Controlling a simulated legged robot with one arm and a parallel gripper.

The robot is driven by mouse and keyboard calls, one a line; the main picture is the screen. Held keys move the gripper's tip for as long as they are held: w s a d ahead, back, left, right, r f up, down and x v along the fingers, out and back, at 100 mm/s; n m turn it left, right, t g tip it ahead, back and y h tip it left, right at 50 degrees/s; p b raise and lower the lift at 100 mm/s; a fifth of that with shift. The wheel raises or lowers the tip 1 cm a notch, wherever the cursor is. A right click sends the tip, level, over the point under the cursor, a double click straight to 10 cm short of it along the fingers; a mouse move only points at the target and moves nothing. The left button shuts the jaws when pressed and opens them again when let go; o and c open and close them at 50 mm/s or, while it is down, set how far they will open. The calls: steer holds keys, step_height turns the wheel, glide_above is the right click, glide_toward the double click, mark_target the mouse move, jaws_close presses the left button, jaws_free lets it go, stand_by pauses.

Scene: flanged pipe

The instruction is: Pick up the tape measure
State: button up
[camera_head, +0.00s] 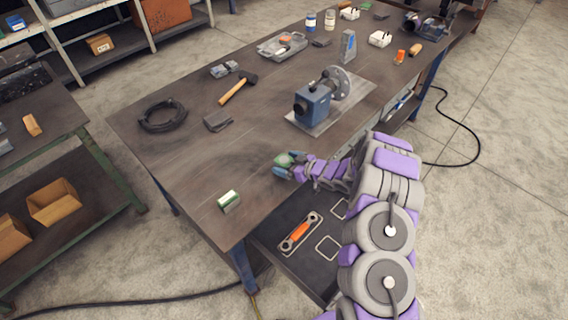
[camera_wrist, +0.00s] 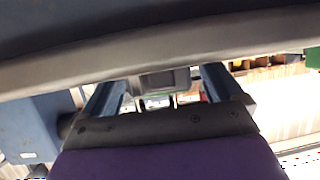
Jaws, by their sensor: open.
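A small green and grey object, apparently the tape measure (camera_head: 284,160), is on the worktable at the tip of my gripper (camera_head: 290,166). In the wrist view, a grey block with green edges, apparently the same tape measure (camera_wrist: 165,81), shows between the far ends of my gripper's two blue fingers (camera_wrist: 160,85). The fingers are apart, one on each side of it. I cannot tell whether either finger touches it. Part of the tape measure is hidden by the fingers in the head view.
A green and white cylinder (camera_head: 229,201) lies near the table's (camera_head: 180,180) front corner. A blue flanged pipe fixture (camera_head: 315,103) stands behind my gripper.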

steer(key=shift+c, duration=0.3)
steer(key=c, duration=1.2)
